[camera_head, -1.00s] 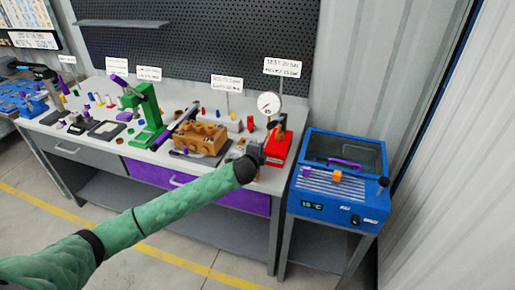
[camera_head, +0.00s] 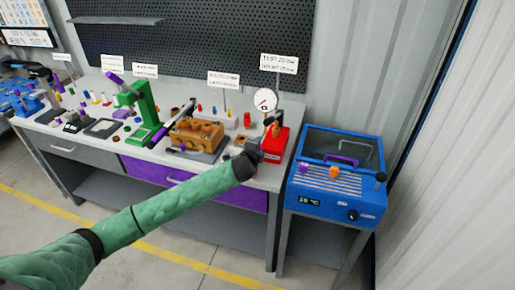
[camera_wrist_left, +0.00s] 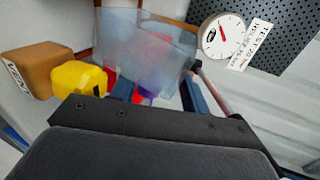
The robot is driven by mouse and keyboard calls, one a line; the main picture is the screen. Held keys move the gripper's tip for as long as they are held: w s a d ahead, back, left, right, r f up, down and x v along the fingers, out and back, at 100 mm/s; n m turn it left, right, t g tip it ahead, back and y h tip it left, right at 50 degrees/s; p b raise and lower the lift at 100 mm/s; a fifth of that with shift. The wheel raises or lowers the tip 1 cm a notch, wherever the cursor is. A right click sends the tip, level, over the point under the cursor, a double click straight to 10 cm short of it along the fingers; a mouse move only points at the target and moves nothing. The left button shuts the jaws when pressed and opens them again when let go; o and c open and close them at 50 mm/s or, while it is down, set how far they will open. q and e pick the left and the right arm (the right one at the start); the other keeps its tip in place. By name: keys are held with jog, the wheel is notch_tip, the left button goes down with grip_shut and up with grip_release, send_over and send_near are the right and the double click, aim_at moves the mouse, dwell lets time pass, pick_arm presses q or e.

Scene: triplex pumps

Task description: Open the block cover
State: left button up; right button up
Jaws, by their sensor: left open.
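A translucent, pale blue-grey cover (camera_wrist_left: 145,45) fills the top middle of the left wrist view. I take it to be the block cover; it is not clear in the head view. My left gripper (camera_wrist_left: 160,92) is open, its dark blue fingers close below the cover. I cannot tell whether they touch it. Something purple and red shows between the fingers. In the head view my left gripper (camera_head: 254,149) is at the red test stand (camera_head: 274,145) at the bench's right end. My wrist hides part of that area. My right gripper is not in view.
A round pressure gauge (camera_head: 265,101) stands behind the red stand. A brown pump block (camera_head: 197,132) and a green press (camera_head: 141,105) are left of it. A blue machine (camera_head: 335,185) with a clear lid stands to the right. A yellow part (camera_wrist_left: 78,77) is near my left fingers.

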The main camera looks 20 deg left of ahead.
pick_arm(q)
jog(key=shift+s, duration=0.2)
jog(key=b+v, duration=0.2)
jog(key=v, duration=0.3)
jog(key=shift+s, duration=0.25)
jog(key=shift+b+v, duration=0.35)
jog(key=shift+v, duration=0.55)
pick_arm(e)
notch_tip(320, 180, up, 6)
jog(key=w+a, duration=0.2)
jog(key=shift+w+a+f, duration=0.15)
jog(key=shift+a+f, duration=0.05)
pick_arm(q)
jog(key=shift+r, duration=0.15)
